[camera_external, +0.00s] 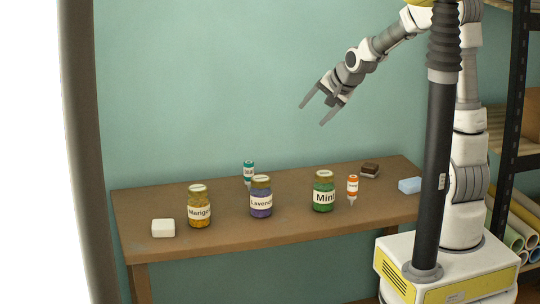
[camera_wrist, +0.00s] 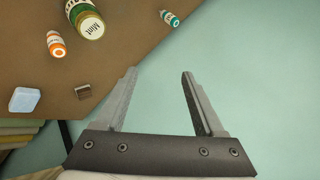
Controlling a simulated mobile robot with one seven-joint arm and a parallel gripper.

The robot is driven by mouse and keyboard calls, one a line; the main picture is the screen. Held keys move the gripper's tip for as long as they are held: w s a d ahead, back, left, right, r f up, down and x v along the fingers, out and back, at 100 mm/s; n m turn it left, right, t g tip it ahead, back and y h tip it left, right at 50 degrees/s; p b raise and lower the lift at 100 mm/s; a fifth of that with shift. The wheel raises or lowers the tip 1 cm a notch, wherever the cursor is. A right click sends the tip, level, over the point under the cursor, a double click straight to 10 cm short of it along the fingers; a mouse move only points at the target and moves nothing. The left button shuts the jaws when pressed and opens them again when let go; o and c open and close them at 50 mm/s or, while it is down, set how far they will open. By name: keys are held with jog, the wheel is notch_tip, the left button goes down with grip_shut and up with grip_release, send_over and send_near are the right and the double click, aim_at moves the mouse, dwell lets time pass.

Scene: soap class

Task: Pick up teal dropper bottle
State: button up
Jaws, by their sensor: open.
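In the wrist view the teal dropper bottle (camera_wrist: 170,18) shows near the top edge, right of centre, close to the table's edge. My gripper (camera_external: 312,116) is open and empty, high above the table and to the right of the bottle. In the wrist view my gripper (camera_wrist: 159,73) has its two fingers well apart with nothing between them.
The table (camera_external: 225,234) also holds a Marigold jar (camera_external: 199,210), a Mint jar (camera_external: 323,193), an orange dropper bottle (camera_external: 352,187), a white block (camera_external: 163,228), a brown block (camera_external: 370,170) and a light blue block (camera_external: 410,185). A green wall (camera_external: 200,80) stands close behind the table.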

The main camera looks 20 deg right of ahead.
jog(key=w+a+f+m+t+y+b, duration=0.25)
jog(key=w+a+f+m, duration=0.45)
jog(key=w+a+m, duration=0.35)
jog(key=m+t+b, duration=0.1)
jog(key=m+t, duration=0.1)
jog(key=m, duration=1)
send_over(252, 168)
jog(key=w, duration=0.1)
jog(key=f, duration=0.7)
jog(key=shift+w+a, duration=0.1)
jog(key=shift+a, duration=0.2)
jog(key=shift+w+f+m, duration=0.2)
jog(key=shift+m, duration=0.05)
jog(key=shift+d+f, duration=0.1)
jog(key=shift+f, duration=0.2)
notch_tip(252, 168, down, 4)
jog(key=shift+r+b, duration=0.2)
jog(key=shift+b, duration=0.2)
notch_tip(252, 168, down, 3)
jog(key=shift+f+b, duration=0.1)
jog(key=shift+b, duration=0.2)
jog(key=shift+x, duration=1)
jog(key=shift+w+a, duration=0.25)
jog(key=shift+w, duration=0.2)
jog(key=shift+c, duration=0.2)
grip_shut()
